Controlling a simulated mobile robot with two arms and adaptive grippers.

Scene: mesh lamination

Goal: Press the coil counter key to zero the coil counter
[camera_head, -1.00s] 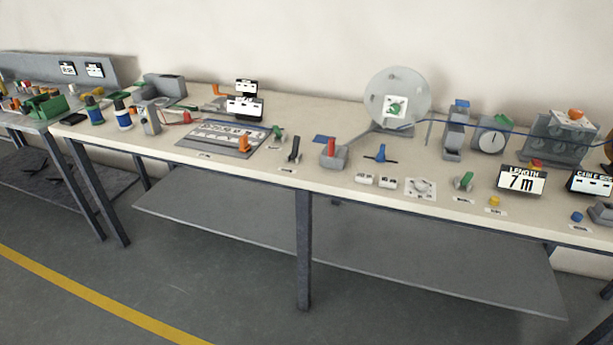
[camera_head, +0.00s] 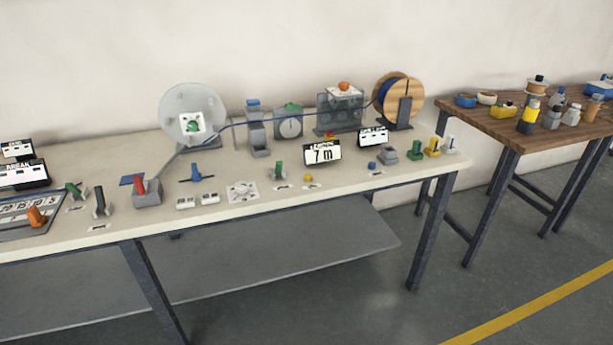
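A black-framed display (camera_head: 322,152) headed LENGTH reads 7 m and stands on the long cream bench. A small yellow key (camera_head: 308,178) sits in front of it, with a label plate beside it that is too small to read. A small blue key (camera_head: 372,165) sits to the right, in front of a second display (camera_head: 373,136) whose text I cannot make out. I cannot tell from the labels which key is the coil counter key. Neither of my grippers is in view.
A clear disc reel (camera_head: 194,112), a wooden spool (camera_head: 399,92) with blue cable and grey machine blocks line the back of the cream bench (camera_head: 290,208). Green, yellow and white levers stand at its right end. A brown table (camera_head: 475,118) with bottles stands further right.

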